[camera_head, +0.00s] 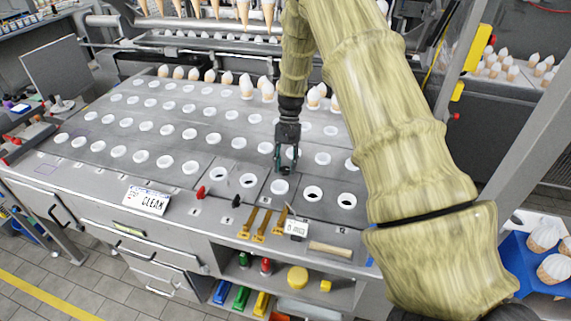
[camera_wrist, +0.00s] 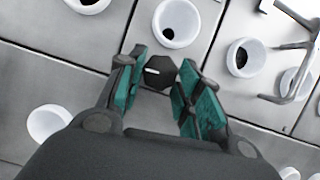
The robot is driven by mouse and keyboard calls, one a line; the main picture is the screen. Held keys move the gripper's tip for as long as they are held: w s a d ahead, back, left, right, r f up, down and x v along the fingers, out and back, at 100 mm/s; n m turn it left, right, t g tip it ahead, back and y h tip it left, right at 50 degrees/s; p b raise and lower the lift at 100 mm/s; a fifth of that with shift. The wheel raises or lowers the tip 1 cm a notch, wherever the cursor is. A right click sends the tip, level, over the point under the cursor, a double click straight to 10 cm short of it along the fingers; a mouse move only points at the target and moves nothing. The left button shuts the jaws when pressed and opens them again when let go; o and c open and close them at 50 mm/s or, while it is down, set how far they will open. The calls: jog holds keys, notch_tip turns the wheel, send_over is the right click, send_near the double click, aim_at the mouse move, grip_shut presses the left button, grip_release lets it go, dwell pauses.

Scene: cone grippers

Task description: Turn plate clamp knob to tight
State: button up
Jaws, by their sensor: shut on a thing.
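A dark, faceted knob (camera_wrist: 160,72) with a short pale mark on its top sits between my gripper's teal fingers in the wrist view. My gripper (camera_wrist: 157,85) is shut on this knob, with one finger on each side. In the head view my gripper (camera_head: 285,160) points down at the grey plate (camera_head: 215,152), among the white ring cups. There the knob is hidden or too small to make out between the fingers. Which setting the pale mark points to cannot be told.
White cups (camera_wrist: 180,23) surround the gripper closely. A metal tool (camera_wrist: 297,55) lies at the right of the wrist view.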

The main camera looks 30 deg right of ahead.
jog(key=shift+m, duration=0.6)
jog(key=o, duration=1)
jog(key=v, duration=1.2)
jog(key=shift+s+d, duration=0.1)
jog(key=shift+d, duration=0.1)
